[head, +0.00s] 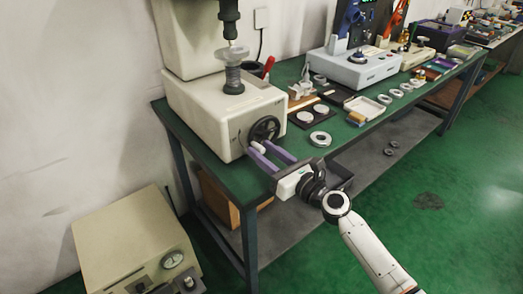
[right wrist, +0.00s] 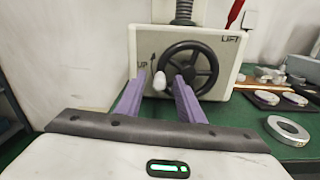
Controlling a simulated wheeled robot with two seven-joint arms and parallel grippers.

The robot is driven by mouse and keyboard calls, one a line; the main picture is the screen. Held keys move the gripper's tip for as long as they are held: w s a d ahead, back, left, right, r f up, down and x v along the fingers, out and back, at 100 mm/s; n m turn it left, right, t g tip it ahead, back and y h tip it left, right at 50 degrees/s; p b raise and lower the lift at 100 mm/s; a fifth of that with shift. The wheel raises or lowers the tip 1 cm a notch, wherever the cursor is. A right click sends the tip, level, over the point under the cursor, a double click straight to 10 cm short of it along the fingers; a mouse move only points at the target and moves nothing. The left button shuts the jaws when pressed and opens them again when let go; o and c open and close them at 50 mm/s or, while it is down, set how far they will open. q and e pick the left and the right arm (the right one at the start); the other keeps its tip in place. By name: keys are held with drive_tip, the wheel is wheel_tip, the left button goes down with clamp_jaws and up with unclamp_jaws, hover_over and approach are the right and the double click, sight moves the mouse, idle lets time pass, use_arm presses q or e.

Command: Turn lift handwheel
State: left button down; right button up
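The black lift handwheel (head: 265,129) is on the front face of a cream machine (head: 222,112). In the right wrist view the spoked handwheel (right wrist: 205,69) sits beside an "UP" arrow and the word "LIFT". Its white handle knob (right wrist: 159,81) is at the wheel's lower left. My right gripper (head: 257,147) has two purple fingers pointing at the wheel. In the right wrist view the fingers stand apart on either side of the knob, with gaps visible, so the gripper is open. My left gripper is not in view.
A metal ring (head: 320,139) and a dark tray with rings (head: 312,113) lie on the green bench right of the machine. A blue-grey device (head: 355,70) stands farther back. A beige box (head: 135,245) stands low at the left.

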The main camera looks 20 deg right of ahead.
drive_tip(key=shift+w+a, duration=0.25)
drive_tip(key=shift+w, duration=0.3)
clamp_jaws()
